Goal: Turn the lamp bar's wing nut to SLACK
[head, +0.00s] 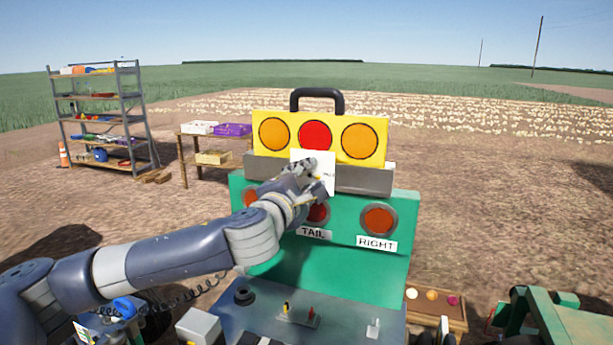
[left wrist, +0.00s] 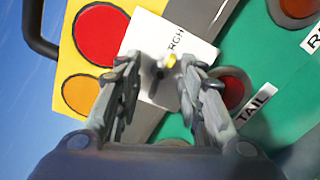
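The yellow lamp bar (head: 346,127) with an orange, a red and an orange lamp and a black handle stands in a grey bracket (head: 363,180) on top of the green panel. A white label plate (head: 327,165) is on its front at the middle; it also shows in the left wrist view (left wrist: 150,38), its lettering only partly readable. A small yellow piece (left wrist: 170,61) and a dark piece stand out at the plate, apparently the wing nut. My left gripper (left wrist: 160,75) is open, its fingers on either side of that piece; contact cannot be told. The nut's setting is unclear.
The green panel (head: 340,262) carries red lamps labelled TAIL and RIGHT, with a grey-blue control shelf (head: 335,325) below. A wooden tray with coloured knobs (head: 431,295) and green machinery (head: 565,325) are at right. A table and shelf rack (head: 100,120) stand back left.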

